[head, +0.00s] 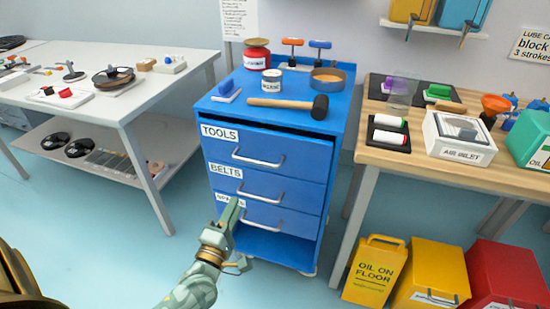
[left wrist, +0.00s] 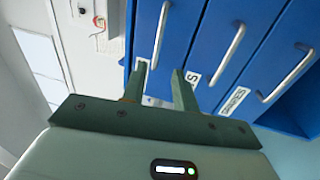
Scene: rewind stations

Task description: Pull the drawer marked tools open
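The blue cabinet (head: 222,104) stands in the middle of the head view. Its top drawer, labelled TOOLS (head: 295,159), has a silver bar handle (head: 258,160), and a dark gap runs along its upper edge. In the left wrist view the tools drawer's handle (left wrist: 160,36) lies ahead of the fingers. My left gripper (head: 234,207) shows in front of the lower drawers, its tips over the SPARES label. In the left wrist view the left gripper (left wrist: 160,84) has its two fingers apart with nothing between them. My right gripper is out of view.
Below are the belts drawer (head: 291,185) and the spares drawer (head: 298,222), with handles. A mallet (head: 288,103), tins and a tray stand on the cabinet. A white table (head: 121,108) is left, a wooden bench (head: 405,153) right. A yellow floor sign (head: 373,269) stands below the bench.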

